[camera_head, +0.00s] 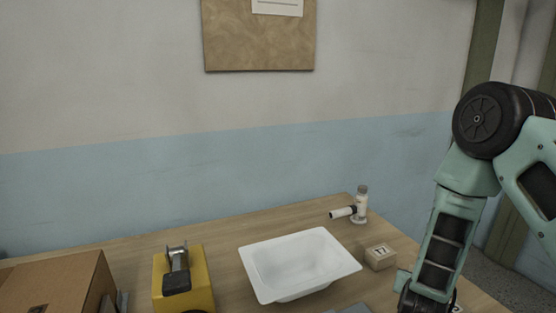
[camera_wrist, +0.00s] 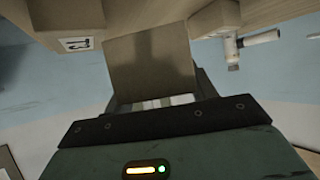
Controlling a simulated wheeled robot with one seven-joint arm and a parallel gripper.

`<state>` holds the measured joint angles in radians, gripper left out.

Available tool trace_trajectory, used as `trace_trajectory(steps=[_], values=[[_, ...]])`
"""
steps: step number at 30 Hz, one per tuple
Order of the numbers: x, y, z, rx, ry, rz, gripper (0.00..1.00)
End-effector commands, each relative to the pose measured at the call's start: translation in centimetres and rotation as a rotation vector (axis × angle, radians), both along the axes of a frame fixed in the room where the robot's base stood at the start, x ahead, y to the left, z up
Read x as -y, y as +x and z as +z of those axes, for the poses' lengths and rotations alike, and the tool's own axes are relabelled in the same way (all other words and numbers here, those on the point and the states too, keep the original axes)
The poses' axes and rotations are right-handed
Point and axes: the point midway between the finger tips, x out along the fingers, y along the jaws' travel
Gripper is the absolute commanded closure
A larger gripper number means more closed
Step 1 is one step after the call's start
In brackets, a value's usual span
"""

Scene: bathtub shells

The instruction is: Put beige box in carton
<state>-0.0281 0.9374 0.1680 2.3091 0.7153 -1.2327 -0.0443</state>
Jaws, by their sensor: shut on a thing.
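My gripper (camera_wrist: 158,88) is shut on a plain beige box (camera_wrist: 150,62), which shows between its fingers in the wrist view. In the head view my arm reaches down at the lower right, and the held box is mostly hidden or cut off there. The carton (camera_head: 52,284) is a large brown cardboard box at the lower left of the head view, far from my gripper. Its top looks closed from here, and its lower part is out of frame.
A white tub shell (camera_head: 298,262) lies mid-table (camera_head: 228,228). A yellow tool (camera_head: 183,280) stands between it and the carton. A board (camera_head: 258,42) hangs on the wall.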

Motion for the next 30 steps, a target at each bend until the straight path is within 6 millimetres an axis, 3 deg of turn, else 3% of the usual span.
trace_trajectory(steps=[5,13,23,30], values=[[-0.8,0.5,-1.7,-0.003,-0.001,0.226,0.72],[-2.7,-0.3,-3.4,-0.002,0.0,0.491,0.72],[-3.4,-1.1,-3.6,0.001,0.001,0.565,0.72],[-3.4,-5.1,-1.6,-0.002,0.003,0.562,0.72]])
